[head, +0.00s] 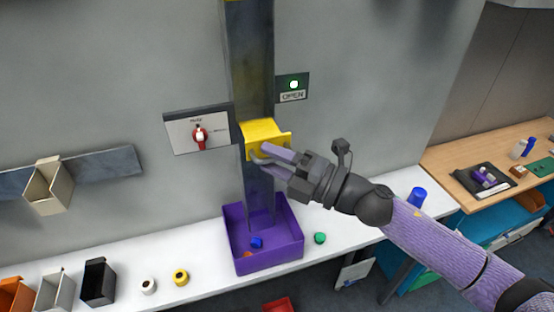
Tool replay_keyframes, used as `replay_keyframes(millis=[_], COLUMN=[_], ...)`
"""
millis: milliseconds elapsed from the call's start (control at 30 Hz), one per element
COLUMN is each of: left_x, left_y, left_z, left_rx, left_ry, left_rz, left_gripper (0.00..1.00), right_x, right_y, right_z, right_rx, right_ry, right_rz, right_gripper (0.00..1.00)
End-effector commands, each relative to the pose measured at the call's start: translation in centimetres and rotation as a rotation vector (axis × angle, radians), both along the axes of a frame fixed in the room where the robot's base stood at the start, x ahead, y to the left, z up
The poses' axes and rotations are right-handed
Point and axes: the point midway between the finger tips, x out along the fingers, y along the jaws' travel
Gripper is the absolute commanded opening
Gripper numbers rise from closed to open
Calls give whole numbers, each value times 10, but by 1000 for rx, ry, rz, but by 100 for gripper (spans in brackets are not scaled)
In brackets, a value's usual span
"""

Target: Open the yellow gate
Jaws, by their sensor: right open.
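The yellow gate (264,133) is a yellow block with a handle, set on the front of a grey vertical chute (249,70). My right gripper (262,160) comes in from the right, with its fingertips at the gate's handle on the front. Its fingers are apart and partly cover the lower part of the gate. I cannot tell whether they touch the handle. A green light with an OPEN sign (292,88) is on the wall right of the chute. My left gripper is not in view.
A purple bin (279,255) under the chute holds a blue piece and an orange piece. A green piece (320,238) and a blue cup (417,197) stand on the white shelf. Small bins sit far left.

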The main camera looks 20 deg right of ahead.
Motion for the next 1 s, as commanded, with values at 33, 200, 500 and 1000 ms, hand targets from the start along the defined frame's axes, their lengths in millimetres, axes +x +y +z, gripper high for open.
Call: replay_keyframes(millis=[33, 200, 500, 1000], left_x=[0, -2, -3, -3], left_y=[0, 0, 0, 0], left_z=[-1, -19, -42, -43], left_rx=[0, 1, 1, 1], left_ry=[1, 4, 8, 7], left_rz=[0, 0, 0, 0], left_gripper=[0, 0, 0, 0], right_x=[-1, -19, -57, -66], right_y=[-1, -20, -62, -72], right_z=[-1, -11, -16, -14], right_rx=[-1, -5, 0, 0], right_ry=[1, 3, 4, 0], right_rz=[0, 1, -1, 0], right_gripper=[49, 49, 49, 49])
